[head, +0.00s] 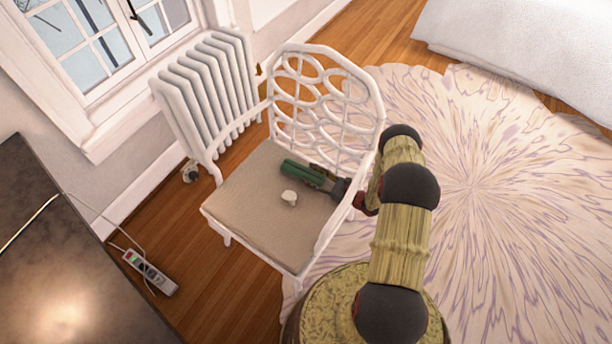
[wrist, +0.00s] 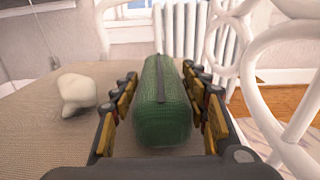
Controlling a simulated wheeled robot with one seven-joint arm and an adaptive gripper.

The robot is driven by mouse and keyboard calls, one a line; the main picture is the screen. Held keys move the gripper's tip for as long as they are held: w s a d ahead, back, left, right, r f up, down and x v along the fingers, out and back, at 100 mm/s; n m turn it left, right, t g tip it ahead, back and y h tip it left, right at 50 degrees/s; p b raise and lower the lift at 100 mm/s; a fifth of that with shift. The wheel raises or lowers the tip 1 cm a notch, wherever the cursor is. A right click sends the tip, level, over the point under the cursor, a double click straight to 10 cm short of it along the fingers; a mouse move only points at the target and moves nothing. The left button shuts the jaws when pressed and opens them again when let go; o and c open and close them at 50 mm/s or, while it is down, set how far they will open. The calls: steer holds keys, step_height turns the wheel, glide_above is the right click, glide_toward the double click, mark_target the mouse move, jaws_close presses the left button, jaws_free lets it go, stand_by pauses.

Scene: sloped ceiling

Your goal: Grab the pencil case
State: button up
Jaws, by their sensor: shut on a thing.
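The green pencil case (head: 299,172) is long and rounded, with a dark zip line along its top. It is over the beige seat of the white chair (head: 255,205), near the openwork backrest. In the wrist view the pencil case (wrist: 163,105) lies lengthwise between the fingers of my gripper (wrist: 160,110). My gripper (head: 325,180) reaches in from the right in the head view and is shut on the case. I cannot tell whether the case touches the seat.
A small whitish lump (head: 289,197) sits on the seat beside the case; it also shows in the wrist view (wrist: 77,93). The chair's backrest (head: 325,100) stands close to my arm. A white radiator (head: 207,90) is behind, and a dark table (head: 60,260) is at left.

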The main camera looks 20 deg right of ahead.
steer(key=c, duration=0.4)
steer(key=shift+c, duration=0.2)
